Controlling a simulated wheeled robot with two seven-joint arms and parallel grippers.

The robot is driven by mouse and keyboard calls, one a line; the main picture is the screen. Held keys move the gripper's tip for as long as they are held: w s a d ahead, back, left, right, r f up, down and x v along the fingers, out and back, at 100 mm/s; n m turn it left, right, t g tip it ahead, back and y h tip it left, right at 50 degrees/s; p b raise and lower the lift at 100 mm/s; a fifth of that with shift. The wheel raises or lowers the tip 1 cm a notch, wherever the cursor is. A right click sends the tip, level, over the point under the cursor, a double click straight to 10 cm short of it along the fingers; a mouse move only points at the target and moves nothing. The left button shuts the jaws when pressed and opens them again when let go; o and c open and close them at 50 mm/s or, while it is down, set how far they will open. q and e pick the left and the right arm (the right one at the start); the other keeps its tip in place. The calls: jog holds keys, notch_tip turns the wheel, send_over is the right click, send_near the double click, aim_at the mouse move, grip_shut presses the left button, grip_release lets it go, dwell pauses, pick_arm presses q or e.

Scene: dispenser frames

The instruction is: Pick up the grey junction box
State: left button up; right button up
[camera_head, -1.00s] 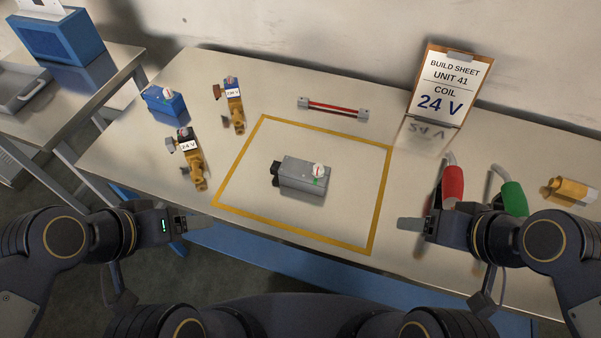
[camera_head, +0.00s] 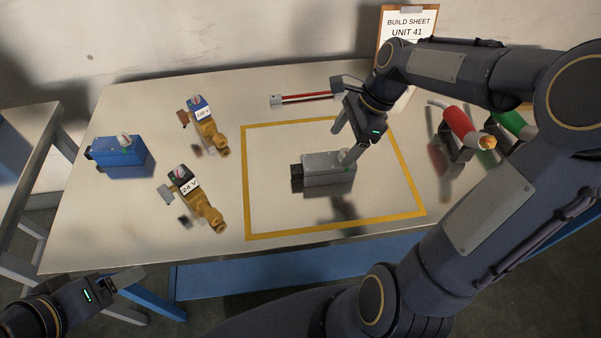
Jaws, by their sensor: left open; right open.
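The grey junction box (camera_head: 328,170) lies inside the yellow outline on the table, with a dark fitting on its left end. My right gripper (camera_head: 344,142) is open above the right part of the box, pointing down and left. One fingertip overlaps the box's top right area in the picture, hiding part of it; I cannot tell whether it touches. My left gripper (camera_head: 126,279) is open and empty, off the table's front left edge, far from the box.
A blue box (camera_head: 118,151) stands at the left. Two brass valves, one with a blue top (camera_head: 207,125) and one labelled 24 V (camera_head: 198,201), lie beside the outline. A red rod part (camera_head: 305,98) lies behind. The build sheet (camera_head: 405,28) and red (camera_head: 459,123) and green (camera_head: 512,124) handled tools are at right.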

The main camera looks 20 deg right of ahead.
aim_at(329, 160)
jog(key=shift+w+a+f, duration=0.15)
jog(key=shift+w+f, duration=0.05)
jog(key=shift+f, duration=0.2)
jog(key=x, duration=0.7)
jog(key=shift+f, duration=0.15)
jog(key=c, duration=1.3)
jog(key=shift+o, duration=0.2)
jog(key=shift+r, duration=0.2)
